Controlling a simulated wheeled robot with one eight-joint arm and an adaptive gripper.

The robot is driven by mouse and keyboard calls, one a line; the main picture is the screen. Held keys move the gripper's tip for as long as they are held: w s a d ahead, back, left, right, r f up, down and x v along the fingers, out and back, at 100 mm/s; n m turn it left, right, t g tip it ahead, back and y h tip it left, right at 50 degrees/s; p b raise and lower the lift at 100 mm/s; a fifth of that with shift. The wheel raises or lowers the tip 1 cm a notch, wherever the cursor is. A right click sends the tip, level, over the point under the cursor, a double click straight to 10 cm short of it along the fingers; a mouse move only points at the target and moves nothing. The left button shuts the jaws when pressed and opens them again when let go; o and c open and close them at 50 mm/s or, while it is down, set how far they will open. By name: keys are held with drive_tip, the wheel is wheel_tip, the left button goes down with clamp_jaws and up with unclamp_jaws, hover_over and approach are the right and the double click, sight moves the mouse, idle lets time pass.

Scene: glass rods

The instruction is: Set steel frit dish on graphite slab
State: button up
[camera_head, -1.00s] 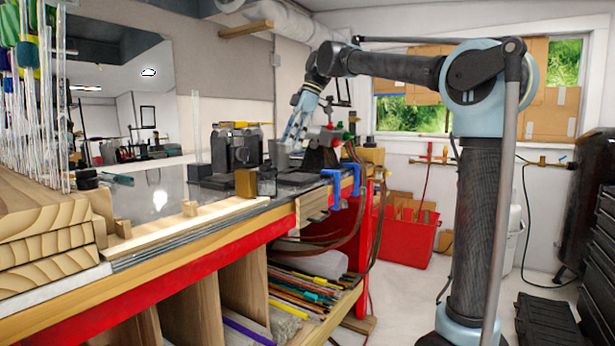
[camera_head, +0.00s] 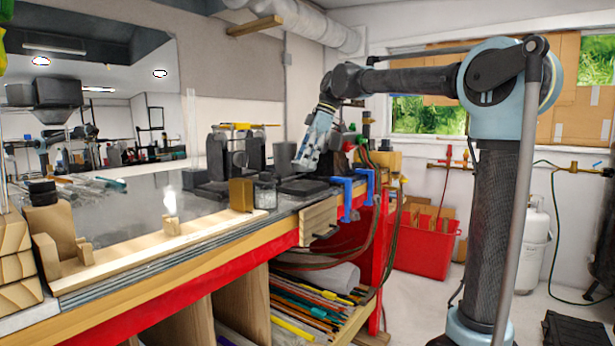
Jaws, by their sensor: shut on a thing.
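My gripper (camera_head: 304,163) is over the far right part of the bench, pointing down and slightly tilted, shut on a small silver-grey thing that I take to be the steel frit dish. Its outline blends with the fingers and I cannot make out its shape. A dark flat slab (camera_head: 305,188), which looks like the graphite slab, lies on the bench just below the fingertips. The gripper looks close above it; I cannot tell whether the dish touches it.
A grey upright block (camera_head: 284,156) stands just left of the fingers. A glass jar (camera_head: 265,192) and a brass-coloured block (camera_head: 241,194) stand at the front left. Dark fixtures (camera_head: 221,158) stand further left. Blue clamps (camera_head: 348,198) grip the bench's right end.

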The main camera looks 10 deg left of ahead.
drive_tip(key=shift+f, duration=2.25)
drive_tip(key=o, duration=1.1)
drive_tip(key=shift+f, duration=0.1)
drive_tip(key=shift+s, duration=0.1)
drive_tip(key=v, duration=1.2)
